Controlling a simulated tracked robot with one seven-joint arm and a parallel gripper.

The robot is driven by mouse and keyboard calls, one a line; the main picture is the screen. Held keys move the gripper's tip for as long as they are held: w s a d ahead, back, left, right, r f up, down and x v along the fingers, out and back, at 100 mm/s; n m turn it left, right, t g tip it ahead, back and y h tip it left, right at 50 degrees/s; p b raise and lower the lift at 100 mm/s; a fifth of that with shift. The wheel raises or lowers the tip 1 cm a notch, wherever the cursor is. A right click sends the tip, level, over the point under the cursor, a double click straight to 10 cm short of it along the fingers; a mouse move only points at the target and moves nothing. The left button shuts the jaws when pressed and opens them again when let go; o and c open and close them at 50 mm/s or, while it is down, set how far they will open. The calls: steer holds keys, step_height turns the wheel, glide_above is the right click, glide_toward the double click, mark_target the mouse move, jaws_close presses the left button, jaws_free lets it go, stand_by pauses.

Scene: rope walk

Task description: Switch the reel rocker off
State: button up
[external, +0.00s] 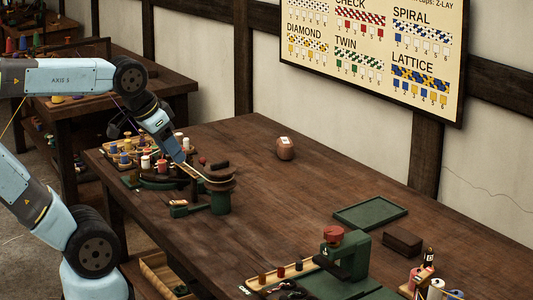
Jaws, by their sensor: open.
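My gripper (190,169) reaches down from the upper left over the left part of the workbench. It is open, and its fingertips are small and hard to separate from the things behind them. Just below and right of it stands a dark green device (220,203) with a round brown top. A low green block (181,210) with a small pale and orange part on it lies at its front left, apart from the gripper. This may carry the reel rocker, but it is too small to tell, and so is the rocker's position.
Several coloured spools (146,162) stand close behind and left of my gripper. A green machine (345,256), an empty green tray (370,216) and a dark block (403,242) stand at right. The bench's middle is clear.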

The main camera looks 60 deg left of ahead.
steer(key=shift+w+a+r, duration=0.15)
steer(key=shift+w+a, duration=0.15)
steer(key=shift+w, duration=0.2)
steer(key=shift+c, duration=1.4)
steer(key=shift+g+y, duration=0.3)
steer(key=shift+g, duration=0.6)
steer(key=w+a, duration=0.1)
steer(key=w, duration=0.1)
steer(key=w+a, duration=0.3)
steer(key=w, duration=0.1)
steer(key=shift+w+a, duration=0.1)
steer(key=shift+a, duration=0.2)
jaws_close()
steer(key=w+a+f+g, duration=0.2)
steer(key=w+a+f, duration=0.1)
steer(key=w+a, duration=0.6)
steer(key=w+a+f+g, duration=0.2)
steer(key=a+f, duration=0.4)
steer(key=a, duration=0.4)
steer(key=w+a+f+g, duration=0.2)
steer(key=a+f, duration=0.5)
steer(key=a, duration=0.3)
steer(key=shift+a+f, duration=0.15)
steer(key=shift+a, duration=0.2)
steer(key=shift+w, duration=0.1)
